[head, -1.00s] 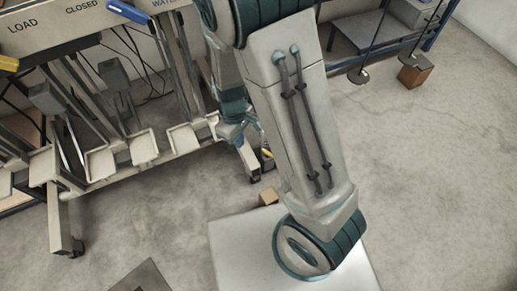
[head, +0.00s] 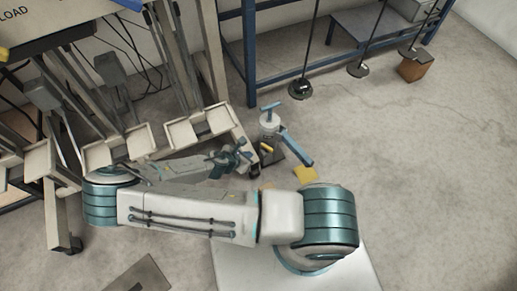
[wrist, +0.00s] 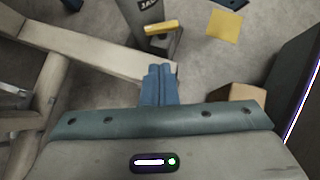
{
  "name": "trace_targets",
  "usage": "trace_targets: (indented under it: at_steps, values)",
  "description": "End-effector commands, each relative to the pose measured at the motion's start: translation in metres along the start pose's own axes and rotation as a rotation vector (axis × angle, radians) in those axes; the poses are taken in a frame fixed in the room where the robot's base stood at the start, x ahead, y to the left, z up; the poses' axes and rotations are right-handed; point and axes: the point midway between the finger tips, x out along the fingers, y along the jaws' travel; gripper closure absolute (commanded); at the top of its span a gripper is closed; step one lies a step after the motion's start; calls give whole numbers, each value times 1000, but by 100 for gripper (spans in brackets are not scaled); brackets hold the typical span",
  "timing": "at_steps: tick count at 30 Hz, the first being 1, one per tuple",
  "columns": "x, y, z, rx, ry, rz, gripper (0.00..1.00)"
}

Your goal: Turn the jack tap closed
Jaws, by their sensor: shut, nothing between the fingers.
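The jack (head: 268,128) is a grey upright body with a blue top handle and a long blue bar (head: 298,149), standing on the floor right of the pale frame's foot. Its tap (head: 266,149) is a small yellow lever low on the body. In the wrist view the yellow tap (wrist: 161,27) lies crosswise below the lettering on the jack (wrist: 146,9). My gripper (head: 244,148) is just left of the jack in the head view. Its blue fingers (wrist: 161,68) are together and empty, pointing at the tap, with a visible gap to it.
A yellow square (head: 305,173) lies on the floor right of the jack. The pale frame with trays (head: 200,125) stands to the left, its beam (wrist: 90,52) close beside my fingers. A blue rack (head: 250,60) stands behind.

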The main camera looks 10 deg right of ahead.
Motion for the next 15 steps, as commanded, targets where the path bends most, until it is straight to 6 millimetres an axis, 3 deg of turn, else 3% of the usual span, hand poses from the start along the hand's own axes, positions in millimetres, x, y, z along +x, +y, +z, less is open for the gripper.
trace_targets:
  at_steps: [8,15]
  values:
    - [18,6,1,-88,-51,47,100]
    - [59,7,1,-84,-50,43,100]
